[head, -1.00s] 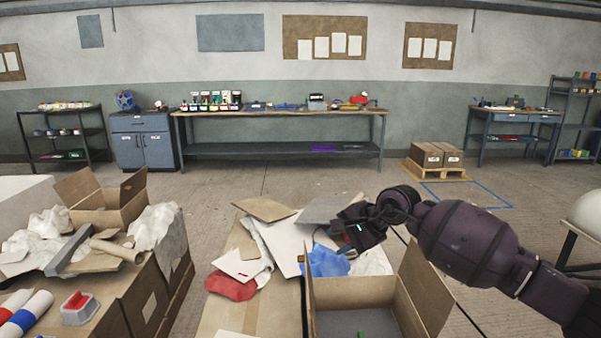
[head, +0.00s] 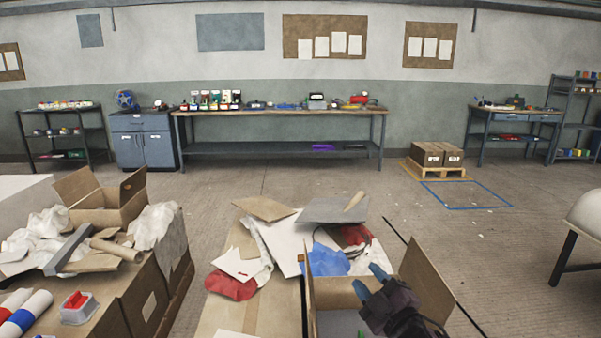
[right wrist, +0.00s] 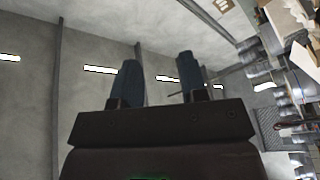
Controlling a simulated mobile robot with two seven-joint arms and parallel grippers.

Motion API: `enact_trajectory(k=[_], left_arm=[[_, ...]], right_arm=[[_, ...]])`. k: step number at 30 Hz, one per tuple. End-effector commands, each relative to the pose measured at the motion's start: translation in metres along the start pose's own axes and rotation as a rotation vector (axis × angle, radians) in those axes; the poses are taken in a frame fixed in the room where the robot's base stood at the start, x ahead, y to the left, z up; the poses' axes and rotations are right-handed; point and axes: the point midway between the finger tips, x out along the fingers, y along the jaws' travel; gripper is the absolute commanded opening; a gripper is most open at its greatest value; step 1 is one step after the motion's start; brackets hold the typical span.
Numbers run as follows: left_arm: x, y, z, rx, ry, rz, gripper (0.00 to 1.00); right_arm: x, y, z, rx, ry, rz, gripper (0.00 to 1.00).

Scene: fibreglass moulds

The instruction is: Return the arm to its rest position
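My right gripper (head: 368,280) is at the lower right of the head view, in front of the open cardboard box (head: 425,280). Its two blue-grey fingers are apart with nothing between them. In the right wrist view the fingers (right wrist: 159,72) also stand apart and empty, against a grey wall or ceiling with light strips. The gripper covers part of the box's inside and right flap. My left gripper is not in view.
A cluttered table holds a blue cloth (head: 325,262), a red piece (head: 230,286), a grey board (head: 334,210) and white sheets beside the box. Another loaded stack (head: 150,300) stands at the left. Open floor (head: 500,290) lies to the right.

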Motion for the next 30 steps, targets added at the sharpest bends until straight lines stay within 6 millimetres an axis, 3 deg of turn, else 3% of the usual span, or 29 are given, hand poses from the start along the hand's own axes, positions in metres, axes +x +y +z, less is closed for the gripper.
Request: enact_trajectory(k=[1,6,12,24,30], left_arm=[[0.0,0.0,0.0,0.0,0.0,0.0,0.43],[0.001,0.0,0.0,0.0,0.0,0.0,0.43],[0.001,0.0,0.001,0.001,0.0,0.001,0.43],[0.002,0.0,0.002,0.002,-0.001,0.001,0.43],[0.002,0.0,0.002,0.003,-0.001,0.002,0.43]], right_arm=[[-0.019,-0.012,0.016,0.112,-0.069,-0.011,0.4],[-0.08,-0.045,0.059,0.419,-0.27,-0.032,0.4],[-0.16,-0.082,0.094,0.649,-0.468,-0.034,0.4],[-0.329,-0.145,0.131,0.822,-0.806,0.004,0.4],[-0.374,-0.163,0.131,0.841,-0.893,-0.008,0.4]])
